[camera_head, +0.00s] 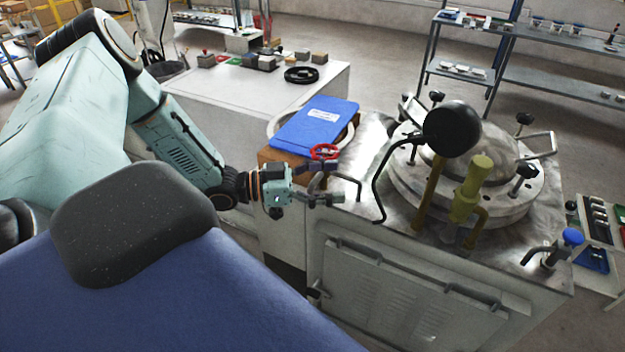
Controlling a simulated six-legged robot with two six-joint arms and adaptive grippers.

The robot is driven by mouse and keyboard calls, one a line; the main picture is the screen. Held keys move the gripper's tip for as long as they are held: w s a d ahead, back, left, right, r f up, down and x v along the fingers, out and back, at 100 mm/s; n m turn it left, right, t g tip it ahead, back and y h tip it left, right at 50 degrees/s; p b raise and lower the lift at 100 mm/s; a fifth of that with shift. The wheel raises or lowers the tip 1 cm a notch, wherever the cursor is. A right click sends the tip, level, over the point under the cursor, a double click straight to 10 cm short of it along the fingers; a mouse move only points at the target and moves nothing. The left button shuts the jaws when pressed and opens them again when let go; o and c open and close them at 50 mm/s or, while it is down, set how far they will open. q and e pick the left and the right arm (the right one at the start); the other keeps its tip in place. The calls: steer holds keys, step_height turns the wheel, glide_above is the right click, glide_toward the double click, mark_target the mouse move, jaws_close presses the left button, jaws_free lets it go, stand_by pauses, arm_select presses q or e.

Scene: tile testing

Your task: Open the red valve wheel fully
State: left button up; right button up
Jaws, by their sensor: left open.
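The red valve wheel (324,151) is small and sits near the left edge of the metal machine top, in front of the blue folder-like item. My left gripper (325,182) is open, its two fingers spread and pointing right. The upper finger is just below the wheel in the picture, and the lower finger is nearer the machine's front edge. I see nothing held between the fingers. Whether the upper finger touches the wheel I cannot tell. The wheel's stem is hidden. My right gripper is not in view.
The machine top (375,150) carries a round lidded vessel (500,150), a black ball-shaped part (452,128), a yellow-green valve (470,188) and a blue knob (572,237). A bent metal handle (357,183) stands close right of the gripper. A blue item (315,124) lies behind the wheel.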

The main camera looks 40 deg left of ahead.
arm_select(q)
steer(key=s+d+f+n+g+y+p, duration=0.2)
steer(key=d+f+n+g+y, duration=0.3)
steer(key=d+f, duration=0.5)
steer(key=s+d+f+n+g+y+p, duration=0.1)
steer(key=s+g+y+p, duration=0.1)
steer(key=s, duration=0.7)
steer(key=s+d+f+n+g+y+p, duration=0.1)
steer(key=s+f+n+g+y+p, duration=0.1)
steer(key=s, duration=0.7)
steer(key=shift+d+g+y+p, duration=0.3)
steer(key=shift+g+y+p, duration=0.25)
steer(key=shift+g, duration=0.35)
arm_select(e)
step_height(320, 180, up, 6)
arm_select(q)
steer(key=shift+w, duration=0.15)
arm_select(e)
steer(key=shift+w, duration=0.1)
